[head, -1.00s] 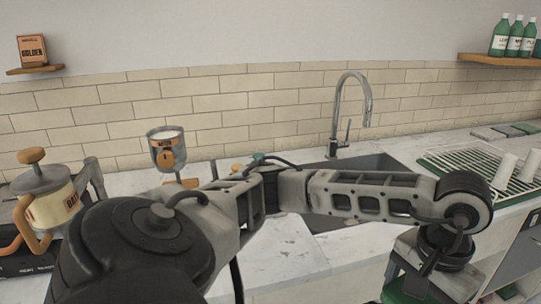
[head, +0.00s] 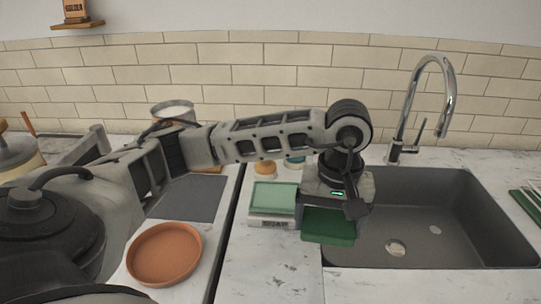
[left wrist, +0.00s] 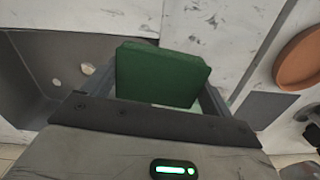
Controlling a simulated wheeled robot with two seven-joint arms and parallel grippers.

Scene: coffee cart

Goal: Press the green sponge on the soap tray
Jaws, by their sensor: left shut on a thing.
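My left gripper (head: 335,200) is shut on the dark green sponge (head: 328,230), beside the sink's left edge. The sponge also shows large between the jaws in the left wrist view (left wrist: 158,75). The soap tray (head: 272,222), a white block with a pale green top, sits on the counter just left of the sponge in the head view. The sponge is beside the tray, not over its middle. In the left wrist view the tray is mostly hidden behind the sponge and jaw. My right gripper is not in view.
The grey sink (head: 440,220) with a chrome faucet (head: 430,100) lies to the right. A round terracotta dish (head: 164,254) and a grey mat (head: 190,197) lie left. Small jars stand behind the tray. The counter in front of the tray is clear.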

